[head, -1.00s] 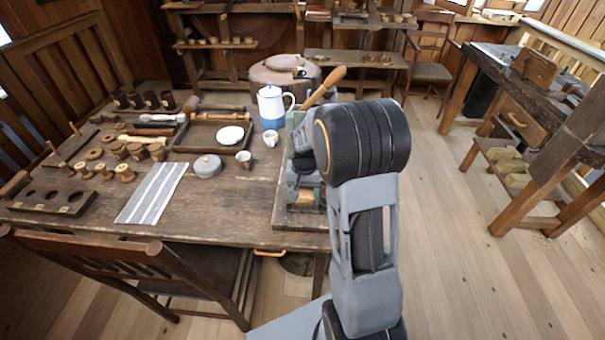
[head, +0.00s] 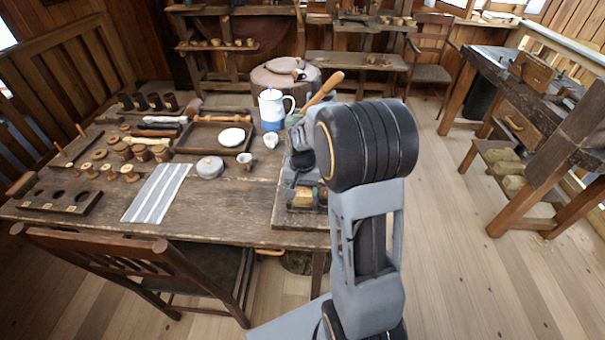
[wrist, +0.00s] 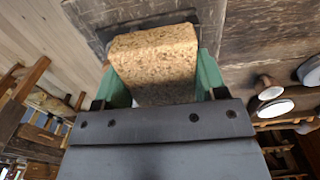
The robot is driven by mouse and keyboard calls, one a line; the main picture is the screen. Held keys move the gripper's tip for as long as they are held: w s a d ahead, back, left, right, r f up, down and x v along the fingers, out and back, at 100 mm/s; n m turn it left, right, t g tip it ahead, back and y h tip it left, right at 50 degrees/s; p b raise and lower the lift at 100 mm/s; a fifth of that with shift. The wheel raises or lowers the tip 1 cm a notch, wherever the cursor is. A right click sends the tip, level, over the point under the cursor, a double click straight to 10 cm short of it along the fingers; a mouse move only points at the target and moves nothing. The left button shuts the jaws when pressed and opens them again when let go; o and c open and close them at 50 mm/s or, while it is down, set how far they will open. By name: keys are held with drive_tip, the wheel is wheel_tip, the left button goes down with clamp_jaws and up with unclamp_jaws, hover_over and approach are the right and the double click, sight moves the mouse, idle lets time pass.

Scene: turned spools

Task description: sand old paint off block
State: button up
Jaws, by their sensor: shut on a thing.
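A speckled tan, cork-like block (wrist: 155,65) fills the space between the green fingers of my gripper (wrist: 163,85) in the wrist view. The fingers press on its two sides, so my gripper is shut on it. In the head view the tan block (head: 303,197) shows low over the right front corner of the table, partly hidden by my gripper and arm. A dark flat surface (wrist: 105,18) lies beyond the block in the wrist view. I cannot tell whether the block touches it. I cannot make out a painted block.
Several spools stand at the left. A chair (head: 130,265) stands at the front.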

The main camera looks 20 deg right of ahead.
drive_tip(key=shift+r+p, duration=1.3)
drive_tip(key=shift+r, duration=0.75)
